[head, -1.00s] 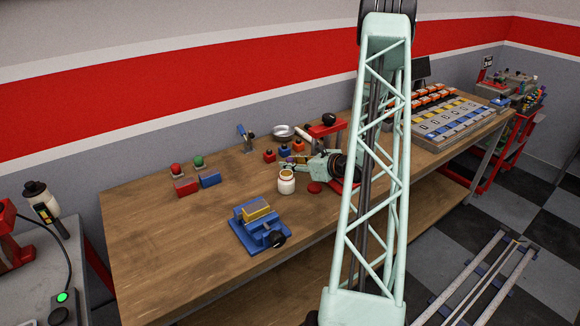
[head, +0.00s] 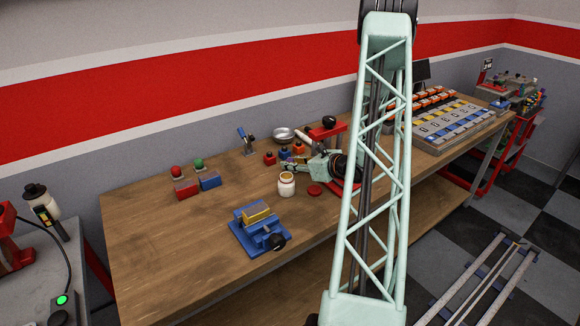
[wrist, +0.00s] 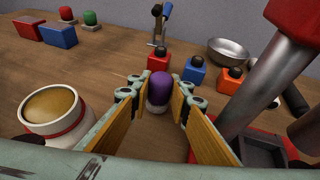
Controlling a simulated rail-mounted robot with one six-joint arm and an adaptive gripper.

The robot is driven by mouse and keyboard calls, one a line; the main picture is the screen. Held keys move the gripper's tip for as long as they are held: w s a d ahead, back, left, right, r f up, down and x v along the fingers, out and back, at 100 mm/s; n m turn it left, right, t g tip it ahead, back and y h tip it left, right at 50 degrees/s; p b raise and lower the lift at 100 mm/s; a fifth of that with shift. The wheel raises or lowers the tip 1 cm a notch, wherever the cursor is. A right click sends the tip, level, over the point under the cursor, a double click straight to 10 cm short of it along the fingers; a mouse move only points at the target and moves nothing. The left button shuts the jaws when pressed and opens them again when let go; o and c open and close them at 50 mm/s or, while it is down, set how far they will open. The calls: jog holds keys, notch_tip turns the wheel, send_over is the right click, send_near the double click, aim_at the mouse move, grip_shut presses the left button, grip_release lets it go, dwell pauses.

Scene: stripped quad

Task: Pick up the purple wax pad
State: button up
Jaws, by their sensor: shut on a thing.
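The purple wax pad (wrist: 159,88) is a rounded purple piece with a pale lower end. In the wrist view it sits between the fingertips of my gripper (wrist: 158,92), which is shut on it. Tan pads line the inner faces of both fingers. Whether the pad still touches the table is hard to tell. In the head view my gripper (head: 286,167) is low over the workbench, behind the white jar (head: 286,184), and I cannot make out the purple pad there.
The open jar (wrist: 52,112) is close on the left. A red press (head: 327,131) with a metal column stands close on the right. Red, blue and orange stamps (wrist: 193,77) and a metal bowl (wrist: 229,52) lie beyond. A blue vise (head: 258,228) is nearer. The bench's left part (head: 140,230) is clear.

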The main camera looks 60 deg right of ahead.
notch_tip(320, 180, up, 2)
jog(key=shift+r, duration=0.15)
jog(key=shift+s+r, duration=0.1)
jog(key=shift+s, duration=0.2)
jog(key=s, duration=0.5)
jog(key=s+a, duration=0.1)
jog(key=s, duration=0.5)
jog(key=s+a, duration=0.1)
jog(key=s, duration=0.5)
jog(key=shift+s+a, duration=0.1)
jog(key=shift+a, duration=0.05)
